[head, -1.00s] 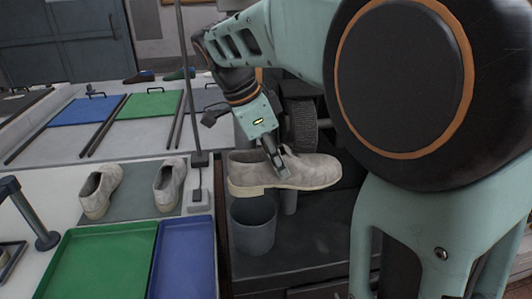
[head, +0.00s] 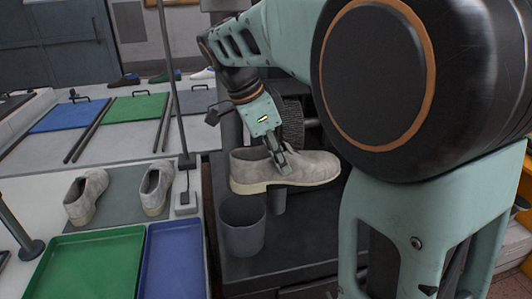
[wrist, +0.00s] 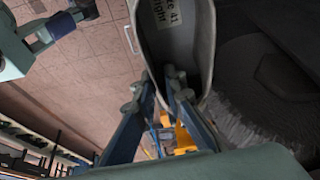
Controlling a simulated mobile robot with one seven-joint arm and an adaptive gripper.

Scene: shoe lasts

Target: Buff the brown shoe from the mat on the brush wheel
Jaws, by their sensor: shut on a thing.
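My gripper (head: 281,163) is shut on a pale grey-beige shoe (head: 310,171), gripping its upper near the opening; the shoe looks grey rather than brown. It hangs level, toe to the right, in front of the dark brush wheel (head: 292,122), which it and my arm partly hide. I cannot tell whether shoe and wheel touch. In the wrist view the fingers (wrist: 174,84) hold the shoe's edge, and a label inside (wrist: 165,14) reads "41" and "right". The grey mat (head: 120,207) at the left bears two similar pale shoes (head: 86,196).
A grey bin (head: 242,228) stands below the held shoe's heel. A green tray (head: 88,265) and a blue tray (head: 175,262) lie on the near left bench. A thin dark post (head: 172,100) rises left of my gripper. More mats lie on the back bench.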

